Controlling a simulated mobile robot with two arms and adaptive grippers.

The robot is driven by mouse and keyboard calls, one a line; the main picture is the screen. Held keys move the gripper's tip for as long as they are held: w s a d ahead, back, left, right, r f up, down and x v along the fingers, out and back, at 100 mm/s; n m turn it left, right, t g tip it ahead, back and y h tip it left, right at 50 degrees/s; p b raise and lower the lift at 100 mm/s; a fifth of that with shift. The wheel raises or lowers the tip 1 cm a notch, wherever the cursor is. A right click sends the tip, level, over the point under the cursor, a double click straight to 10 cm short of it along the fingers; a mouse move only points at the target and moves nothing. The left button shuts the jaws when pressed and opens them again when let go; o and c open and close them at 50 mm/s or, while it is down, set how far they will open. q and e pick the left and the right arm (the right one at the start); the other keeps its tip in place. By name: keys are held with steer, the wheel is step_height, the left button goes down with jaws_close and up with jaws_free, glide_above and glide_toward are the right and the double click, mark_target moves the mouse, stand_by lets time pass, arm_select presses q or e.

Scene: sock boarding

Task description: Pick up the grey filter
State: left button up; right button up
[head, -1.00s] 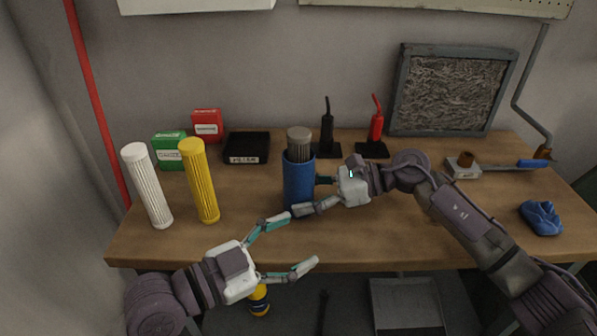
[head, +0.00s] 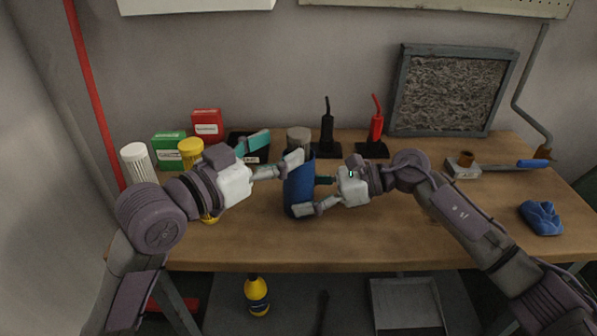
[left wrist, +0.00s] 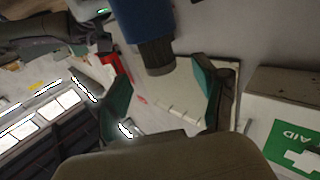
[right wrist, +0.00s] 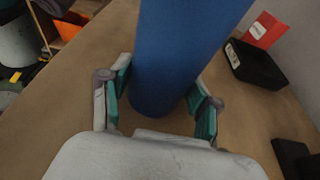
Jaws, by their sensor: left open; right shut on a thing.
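The grey filter (head: 298,137) stands in a blue sleeve, with only its ribbed top end showing. The blue sleeve (head: 297,187) hides the rest and is upright over the table. My right gripper (head: 314,196) is shut on the blue sleeve from the right; the right wrist view shows the sleeve (right wrist: 183,55) between its fingers. My left gripper (head: 277,150) is open at the left of the filter's top. In the left wrist view, the filter end (left wrist: 157,57) pokes out of the sleeve (left wrist: 143,20) between the open fingers, with gaps on both sides.
White (head: 137,163) and yellow (head: 191,152) filters stand at the left, partly behind my left arm. Green (head: 168,150) and red (head: 207,124) boxes and a black tray (head: 262,157) are behind. Black (head: 327,130) and red (head: 376,127) tools stand right. The front middle table is clear.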

mark_target(290, 142)
arm_select(q)
steer(key=x, duration=0.5)
steer(key=shift+w+d, duration=0.15)
jaws_close()
step_height(290, 142, up, 18)
stand_by(0.7)
